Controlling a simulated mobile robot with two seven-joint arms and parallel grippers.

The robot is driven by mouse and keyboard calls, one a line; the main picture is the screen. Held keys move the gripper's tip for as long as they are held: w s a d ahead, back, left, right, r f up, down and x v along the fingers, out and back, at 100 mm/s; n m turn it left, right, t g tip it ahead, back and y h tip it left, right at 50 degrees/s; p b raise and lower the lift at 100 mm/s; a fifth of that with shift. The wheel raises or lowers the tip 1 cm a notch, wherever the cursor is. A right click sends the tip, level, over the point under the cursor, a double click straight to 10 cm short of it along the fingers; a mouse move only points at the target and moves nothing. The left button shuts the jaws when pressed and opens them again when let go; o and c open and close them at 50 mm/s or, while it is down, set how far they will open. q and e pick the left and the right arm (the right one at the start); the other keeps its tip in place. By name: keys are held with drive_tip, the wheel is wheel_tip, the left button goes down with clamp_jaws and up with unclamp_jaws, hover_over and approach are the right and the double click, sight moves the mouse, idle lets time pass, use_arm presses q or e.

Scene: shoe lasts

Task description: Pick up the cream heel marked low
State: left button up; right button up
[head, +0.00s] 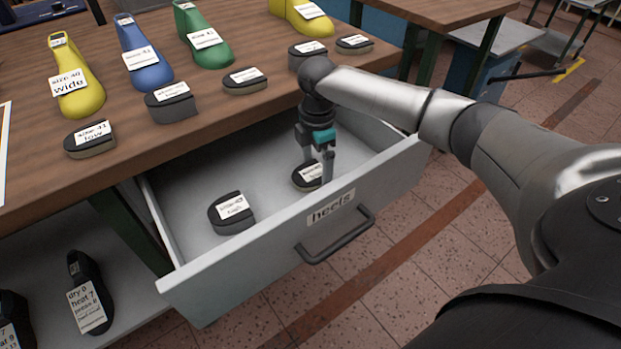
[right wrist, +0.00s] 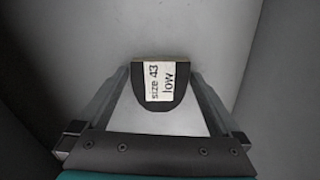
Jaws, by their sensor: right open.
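A heel with a dark top and a pale label (head: 307,177) lies in the open drawer, near its front wall. In the right wrist view the same heel (right wrist: 166,105) shows the label "size 43 low", with a thin tan edge along its straight side; its other sides are hard to see. My right gripper (head: 319,168) points down into the drawer at this heel. In the right wrist view its open fingers stand on either side of the heel, with gaps between. My left gripper is not in view.
A taller dark heel (head: 231,213) lies to the left in the grey drawer (head: 185,258), whose front is labelled "heels". Several heels and coloured shoe lasts, such as a yellow one (head: 82,100), stand on the wooden bench (head: 35,150) behind. Drawer walls surround my right gripper.

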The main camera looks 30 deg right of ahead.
drive_tip(key=shift+f, duration=0.15)
drive_tip(key=c, duration=1)
drive_tip(key=shift+c, duration=0.3)
drive_tip(key=shift+r, duration=0.2)
